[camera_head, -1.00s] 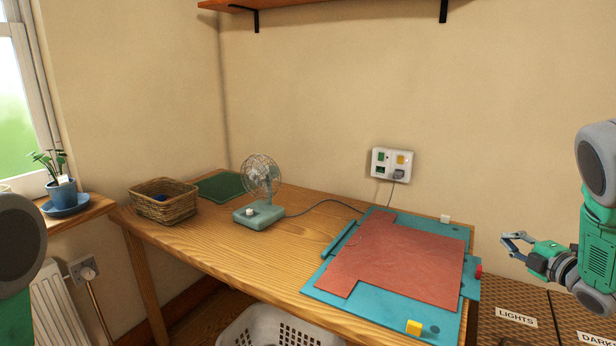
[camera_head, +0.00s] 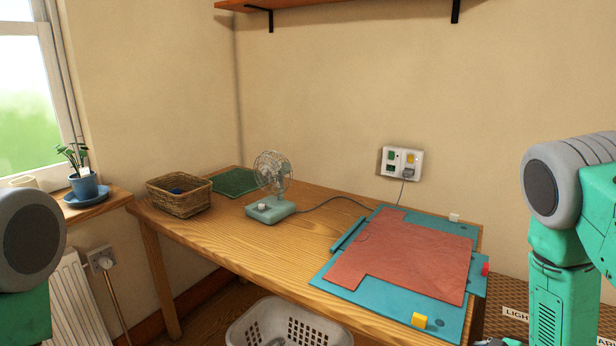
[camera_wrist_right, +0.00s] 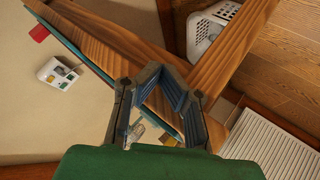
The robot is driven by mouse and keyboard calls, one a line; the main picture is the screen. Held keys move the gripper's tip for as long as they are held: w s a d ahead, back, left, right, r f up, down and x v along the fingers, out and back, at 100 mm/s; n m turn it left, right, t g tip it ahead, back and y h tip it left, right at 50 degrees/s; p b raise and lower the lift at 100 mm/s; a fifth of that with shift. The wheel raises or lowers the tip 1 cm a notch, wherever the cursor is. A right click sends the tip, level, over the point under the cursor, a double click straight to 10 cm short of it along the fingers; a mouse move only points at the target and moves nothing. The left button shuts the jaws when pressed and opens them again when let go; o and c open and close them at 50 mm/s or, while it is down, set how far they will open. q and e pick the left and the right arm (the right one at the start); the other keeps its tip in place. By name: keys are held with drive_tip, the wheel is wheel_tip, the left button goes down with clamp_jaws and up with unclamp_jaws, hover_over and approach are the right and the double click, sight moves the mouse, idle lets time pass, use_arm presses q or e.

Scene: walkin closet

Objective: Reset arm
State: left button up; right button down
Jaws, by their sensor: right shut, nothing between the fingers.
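My right gripper (camera_wrist_right: 160,72) shows in the right wrist view, its dark blue fingers shut at the tips with nothing between them. Beyond it in that view are the wooden table edge and legs.
The wooden table (camera_head: 262,248) carries a wicker basket (camera_head: 180,203), a fan (camera_head: 270,208) and a teal board (camera_head: 390,310) with a red cloth (camera_head: 410,255). A white laundry basket (camera_head: 290,325) stands below. A socket panel (camera_head: 402,162) is on the wall. A radiator (camera_head: 78,305) stands left.

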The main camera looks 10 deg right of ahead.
drive_tip(key=s+a+f+m+g, duration=0.2)
drive_tip(key=s+a, duration=0.3)
drive_tip(key=s, duration=0.4)
drive_tip(key=s+a+f+m+g, duration=0.2)
drive_tip(key=s+a+g, duration=0.2)
drive_tip(key=s, duration=0.6)
drive_tip(key=s+a+f+m+g, duration=0.3)
drive_tip(key=s+a, duration=0.3)
drive_tip(key=s, duration=0.4)
drive_tip(key=shift+a+g+y, duration=0.3)
drive_tip(key=shift+a+y, duration=0.05)
drive_tip(key=shift+y, duration=0.05)
drive_tip(key=shift+w+d, duration=0.1)
drive_tip(key=shift+d, duration=0.1)
drive_tip(key=shift+w+a, duration=0.1)
drive_tip(key=shift+a, duration=0.05)
